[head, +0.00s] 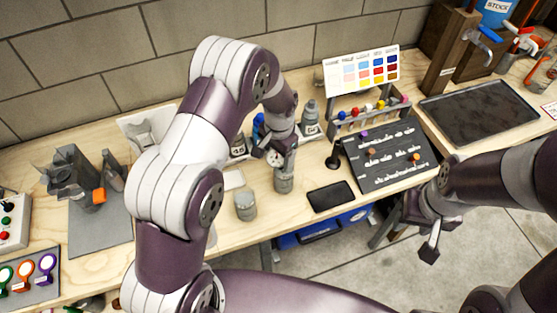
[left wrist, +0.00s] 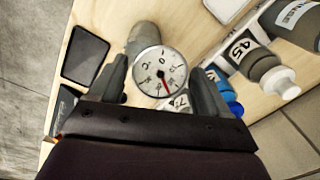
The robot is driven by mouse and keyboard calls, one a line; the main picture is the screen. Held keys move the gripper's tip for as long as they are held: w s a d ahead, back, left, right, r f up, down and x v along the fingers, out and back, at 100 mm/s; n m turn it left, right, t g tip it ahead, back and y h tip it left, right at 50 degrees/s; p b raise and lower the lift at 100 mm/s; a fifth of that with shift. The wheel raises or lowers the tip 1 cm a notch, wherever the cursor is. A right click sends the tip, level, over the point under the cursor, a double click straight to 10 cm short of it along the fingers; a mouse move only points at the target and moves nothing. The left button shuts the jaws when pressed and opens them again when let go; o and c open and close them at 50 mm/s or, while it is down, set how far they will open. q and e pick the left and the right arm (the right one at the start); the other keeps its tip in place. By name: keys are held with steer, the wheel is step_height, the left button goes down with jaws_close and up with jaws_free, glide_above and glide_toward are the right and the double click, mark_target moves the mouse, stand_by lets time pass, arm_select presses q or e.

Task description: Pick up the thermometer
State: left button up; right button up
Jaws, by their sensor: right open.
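The thermometer (left wrist: 160,72) has a round white dial with black marks and a red needle. In the left wrist view it lies between the two fingers of my left gripper (left wrist: 158,68), with a visible gap on each side. In the head view the left gripper (head: 277,150) is over a grey cylinder (head: 284,181), and the dial (head: 275,157) is partly hidden by the gripper. The cylinder also shows behind the dial in the left wrist view (left wrist: 142,33). My right gripper (head: 430,232) is open and empty at the right, beyond the bench's front edge.
A grey canister (head: 245,206) and a black flat pad (head: 331,196) flank the cylinder. Behind are a blue bottle (head: 258,127) and a grey bottle (head: 311,117). A dark labelled board (head: 385,178) and a black tray (head: 480,112) lie to the right.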

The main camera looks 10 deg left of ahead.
arm_select(q)
steer(key=c, duration=0.7)
